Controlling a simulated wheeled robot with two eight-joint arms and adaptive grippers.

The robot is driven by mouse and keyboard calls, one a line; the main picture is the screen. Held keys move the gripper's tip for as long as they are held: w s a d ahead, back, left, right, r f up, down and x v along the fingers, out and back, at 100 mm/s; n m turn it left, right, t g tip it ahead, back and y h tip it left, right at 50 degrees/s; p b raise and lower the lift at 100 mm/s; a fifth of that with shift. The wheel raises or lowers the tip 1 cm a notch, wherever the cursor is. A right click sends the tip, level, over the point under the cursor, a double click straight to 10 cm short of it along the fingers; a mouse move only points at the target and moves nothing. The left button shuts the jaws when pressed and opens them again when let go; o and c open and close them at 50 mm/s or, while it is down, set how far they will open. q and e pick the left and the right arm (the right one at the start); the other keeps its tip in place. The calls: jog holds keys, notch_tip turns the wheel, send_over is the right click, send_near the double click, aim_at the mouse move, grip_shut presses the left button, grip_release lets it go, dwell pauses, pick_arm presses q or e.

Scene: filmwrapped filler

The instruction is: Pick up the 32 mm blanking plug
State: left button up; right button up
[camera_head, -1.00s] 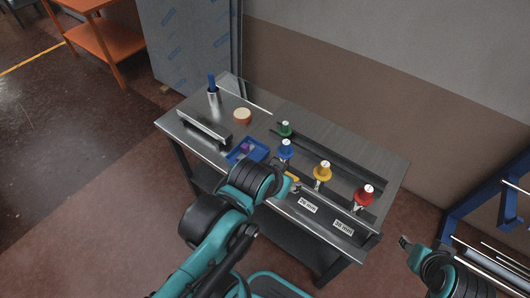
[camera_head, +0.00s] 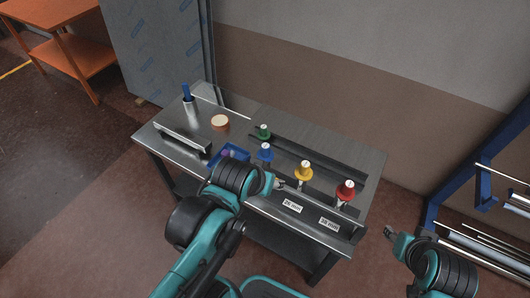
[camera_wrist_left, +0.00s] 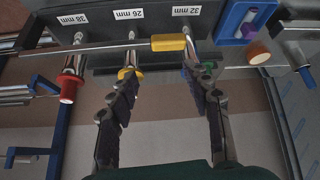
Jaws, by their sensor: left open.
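The plugs are flanged, pale-topped pieces on the bench. In the head view a blue plug (camera_head: 265,153) stands left of a yellow plug (camera_head: 303,171) and a red plug (camera_head: 345,190); a green plug (camera_head: 263,131) stands behind it. The wrist view is inverted: the 32 mm label (camera_wrist_left: 186,11) is above the right finger, where blue and green (camera_wrist_left: 208,65) partly show behind the fingertip. The yellow plug (camera_wrist_left: 128,73) is by the left fingertip. My left gripper (camera_head: 291,185) is open and empty, in front of the blue and yellow plugs. My right gripper (camera_head: 389,233) is off the bench's right side; its jaws are unclear.
A blue rack (camera_head: 432,207) with rods stands right.

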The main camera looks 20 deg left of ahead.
pick_arm(q)
jog(key=w+a+r+n+g+p, duration=0.3)
jog(key=w+r+n+p, duration=0.2)
jog(key=w+n, duration=0.3)
jog(key=n+g+p, duration=0.4)
jog(key=n+p, duration=0.1)
jog(key=n, duration=0.5)
send_over(265, 146)
notch_tip(265, 146, down, 3)
jog(key=shift+s+a+r, duration=0.1)
jog(key=shift+s+r, duration=0.05)
jog(key=shift+r, duration=0.05)
jog(key=shift+a+f+n, duration=0.1)
jog(key=shift+f+n, duration=0.15)
jog(key=shift+n, duration=0.05)
jog(key=shift+f, duration=0.3)
jog(key=f+b, duration=0.1)
jog(key=f, duration=0.4)
jog(key=f+b, duration=0.1)
jog(key=f, duration=0.1)
jog(key=shift+w+f+b, duration=0.25)
jog(key=shift+w+b, duration=0.05)
jog(key=shift+r, duration=0.1)
jog(key=shift+c, duration=0.4)
jog(key=shift+s, duration=0.1)
grip_shut()
